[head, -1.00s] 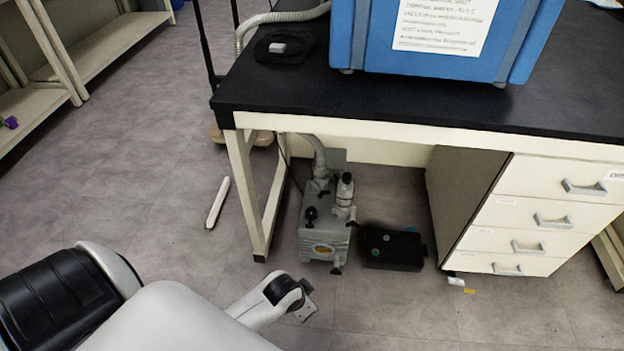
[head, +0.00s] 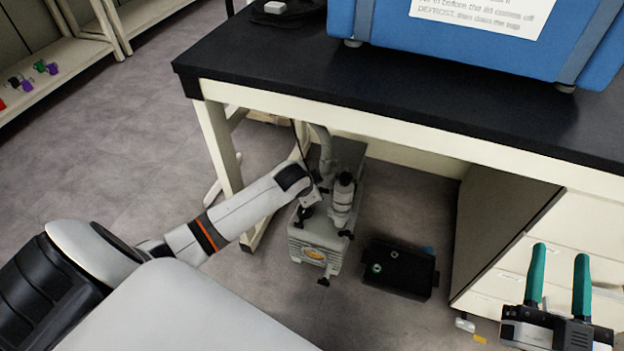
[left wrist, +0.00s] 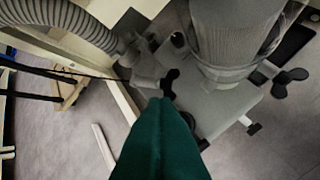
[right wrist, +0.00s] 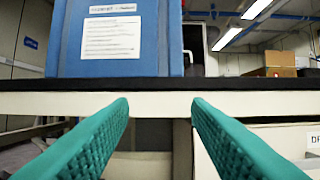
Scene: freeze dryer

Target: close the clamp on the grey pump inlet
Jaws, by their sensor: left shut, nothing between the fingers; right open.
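The grey pump (head: 314,248) stands on the floor under the bench and shows close up in the left wrist view (left wrist: 225,105). A ribbed grey hose (left wrist: 88,28) comes down to its inlet. A grey clamp (left wrist: 145,76) with a black wing nut (left wrist: 170,82) is at the inlet; whether it is fully open I cannot tell. My left gripper (left wrist: 164,104) is shut and empty, its green tips just in front of the clamp; contact is unclear. In the head view my left wrist hides part of the inlet. My right gripper (head: 557,262) is open and empty before the drawers.
The black bench top (head: 400,105) and its cream front rail overhang the pump. A bench leg (head: 218,150) stands left of it. A black box (head: 400,270) lies on the floor to its right. The blue freeze dryer (head: 470,45) sits on the bench.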

